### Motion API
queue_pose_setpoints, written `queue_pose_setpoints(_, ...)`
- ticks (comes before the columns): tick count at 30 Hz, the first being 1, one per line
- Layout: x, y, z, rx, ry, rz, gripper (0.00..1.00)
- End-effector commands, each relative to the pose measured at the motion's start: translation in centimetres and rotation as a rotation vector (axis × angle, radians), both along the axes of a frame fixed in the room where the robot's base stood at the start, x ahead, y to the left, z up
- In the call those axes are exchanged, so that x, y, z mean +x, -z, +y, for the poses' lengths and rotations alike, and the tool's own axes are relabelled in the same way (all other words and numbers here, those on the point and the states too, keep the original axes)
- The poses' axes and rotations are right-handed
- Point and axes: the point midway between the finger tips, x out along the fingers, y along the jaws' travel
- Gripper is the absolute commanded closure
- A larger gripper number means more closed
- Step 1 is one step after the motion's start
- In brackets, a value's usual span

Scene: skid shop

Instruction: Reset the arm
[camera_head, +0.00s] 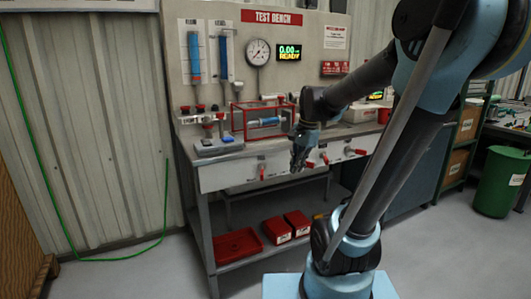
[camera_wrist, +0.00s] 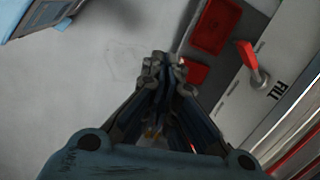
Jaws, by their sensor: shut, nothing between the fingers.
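My arm reaches up and over toward the test bench (camera_head: 228,179) in the head view, with its wrist bent down in front of the bench. My gripper (camera_head: 298,165) hangs in front of the bench's front panel, pointing down. In the wrist view, my gripper (camera_wrist: 162,62) is shut, its fingertips together with nothing between them. Below the fingers the wrist view shows grey floor.
The bench front carries red valve handles; one handle (camera_wrist: 252,62) labelled FILL is close right of my gripper. Red bins (camera_head: 277,229) and a red tray (camera_head: 237,245) sit on the lower shelf. A green bin (camera_head: 500,182) stands right.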

Motion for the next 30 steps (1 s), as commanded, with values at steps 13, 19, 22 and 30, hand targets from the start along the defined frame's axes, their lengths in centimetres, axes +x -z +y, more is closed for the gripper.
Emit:
queue_pose_setpoints(13, -9.9, 5.2, -4.7, -0.145, -0.515, -0.130, 1.00)
queue_pose_setpoints(19, -13.5, 8.3, -6.3, -0.216, -0.742, -0.165, 1.00)
queue_pose_setpoints(22, -14.7, 9.6, -6.8, -0.243, -0.832, -0.176, 1.00)
queue_pose_setpoints(30, -16.0, 11.0, -7.4, -0.277, -0.936, -0.184, 1.00)
